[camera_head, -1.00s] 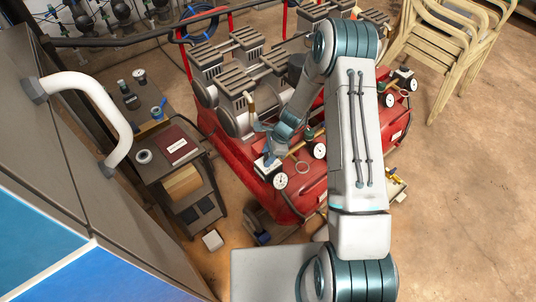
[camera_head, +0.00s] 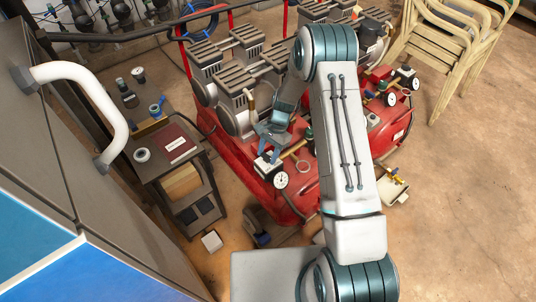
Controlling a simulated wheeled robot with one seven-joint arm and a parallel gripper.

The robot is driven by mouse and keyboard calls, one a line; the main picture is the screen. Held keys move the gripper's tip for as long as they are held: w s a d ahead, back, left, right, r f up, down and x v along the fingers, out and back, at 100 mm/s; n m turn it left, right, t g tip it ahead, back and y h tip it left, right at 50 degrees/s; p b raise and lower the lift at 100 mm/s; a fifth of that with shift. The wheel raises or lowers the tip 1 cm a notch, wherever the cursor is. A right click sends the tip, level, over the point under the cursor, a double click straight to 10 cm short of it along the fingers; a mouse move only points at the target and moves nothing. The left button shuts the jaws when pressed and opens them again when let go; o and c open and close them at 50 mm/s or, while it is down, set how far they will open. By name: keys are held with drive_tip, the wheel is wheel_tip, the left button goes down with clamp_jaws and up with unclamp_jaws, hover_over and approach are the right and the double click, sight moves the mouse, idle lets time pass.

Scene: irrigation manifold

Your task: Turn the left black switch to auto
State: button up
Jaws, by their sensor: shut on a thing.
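My gripper (camera_head: 269,154) is at the front left end of the red compressor (camera_head: 225,150), pointing down. Its fingers are shut on the left black switch (camera_head: 264,168), a small dark box with a pale top beside a round white gauge (camera_head: 281,180). The fingers cover part of the switch, and its setting and any lettering are too small to read. My arm crosses the middle of the view and hides part of the compressor.
A second gauge (camera_head: 391,99) sits on the right part of the red machine. Grey motors (camera_head: 240,80) stand behind my gripper. A dark cart (camera_head: 190,185) with a book is at the left. Stacked chairs (camera_head: 470,50) stand at the upper right.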

drive_tip(key=shift+w+n+g+h+b, duration=0.1)
drive_tip(key=shift+n+g+h+b, duration=0.45)
drive_tip(key=shift+n, duration=1.35)
drive_tip(key=o, duration=1)
drive_tip(key=v, duration=1.4)
drive_tip(key=shift+a, duration=0.15)
